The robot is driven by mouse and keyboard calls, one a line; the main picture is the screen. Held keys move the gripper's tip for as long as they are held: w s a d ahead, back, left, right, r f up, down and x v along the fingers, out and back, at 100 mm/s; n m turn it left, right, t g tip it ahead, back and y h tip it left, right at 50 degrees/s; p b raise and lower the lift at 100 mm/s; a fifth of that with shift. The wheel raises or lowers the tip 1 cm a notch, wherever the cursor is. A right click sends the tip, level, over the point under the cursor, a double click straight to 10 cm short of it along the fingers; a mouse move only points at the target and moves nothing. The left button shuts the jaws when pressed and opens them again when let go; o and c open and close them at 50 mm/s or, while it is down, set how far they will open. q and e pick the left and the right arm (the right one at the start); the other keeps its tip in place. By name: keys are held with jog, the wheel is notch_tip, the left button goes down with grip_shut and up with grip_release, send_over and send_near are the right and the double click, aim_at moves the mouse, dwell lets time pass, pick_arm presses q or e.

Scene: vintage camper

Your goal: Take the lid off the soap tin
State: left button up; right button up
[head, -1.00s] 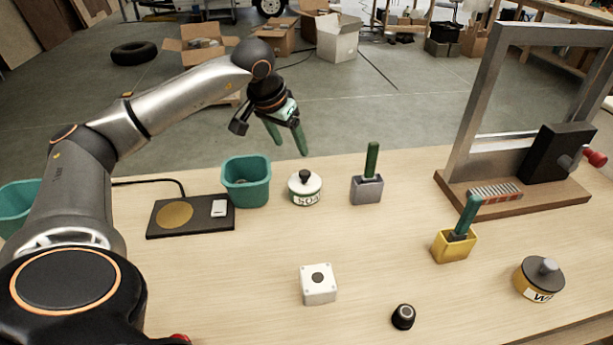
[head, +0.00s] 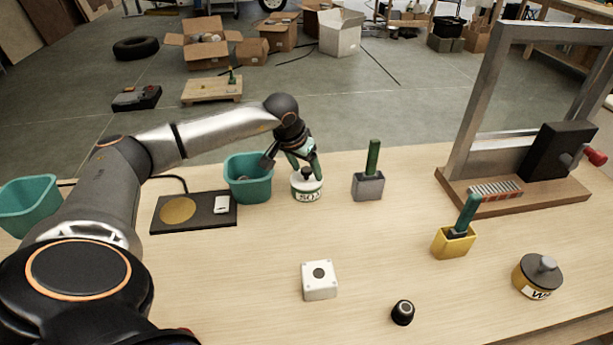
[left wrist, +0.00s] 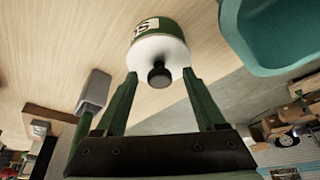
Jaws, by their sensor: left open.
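The soap tin (head: 306,193) stands upright on the table, a small round tin with a label reading "SO". Its pale lid (head: 298,180) is on and has a dark round knob (head: 307,173). My left gripper (head: 306,166) is over the tin, its green fingers open on either side of the knob without closing on it. In the left wrist view the lid (left wrist: 150,52) and knob (left wrist: 159,75) lie between the spread fingers, with the green tin body (left wrist: 158,28) beyond. My right gripper is not in view.
A teal bin (head: 248,190) stands close to the left of the tin. A grey block with a green handle (head: 368,186) stands to the right. A black scale (head: 193,212) lies left. The table in front of the tin is clear up to a white button box (head: 319,284).

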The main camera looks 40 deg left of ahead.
pick_arm(q)
jog(key=shift+c, duration=0.4)
grip_shut()
